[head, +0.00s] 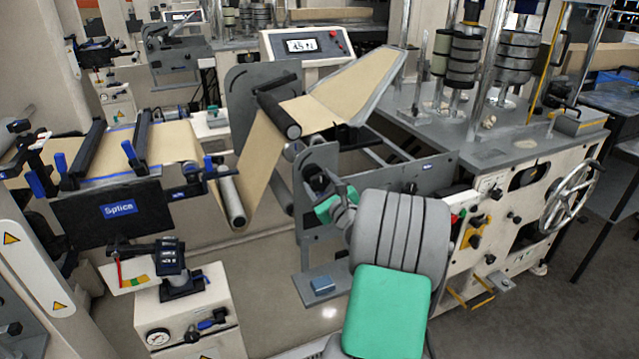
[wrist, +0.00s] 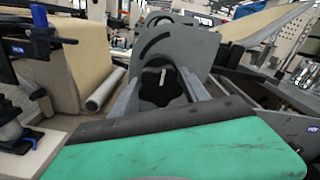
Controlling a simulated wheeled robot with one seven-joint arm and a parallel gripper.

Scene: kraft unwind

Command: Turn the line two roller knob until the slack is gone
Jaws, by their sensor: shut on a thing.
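The dark lobed roller knob (wrist: 160,87) sits on a grey side plate (wrist: 172,48), in the middle of the wrist view. In the head view the knob (head: 318,181) is partly hidden by my gripper (head: 325,192). My gripper's two grey fingers (wrist: 162,92) lie on either side of the knob and are shut on it. The brown kraft web (head: 262,150) runs down from the black upper roller (head: 277,112) toward a low pale roller (head: 232,203). It also shows at the left of the wrist view (wrist: 80,60). I cannot tell how much slack it has.
The Splice table (head: 117,209) stands at the left, with a white cabinet (head: 195,310) in front. A machine with a handwheel (head: 570,195) is at the right. A display console (head: 305,45) is behind. Open floor (head: 270,270) lies between the cabinet and the roller frame.

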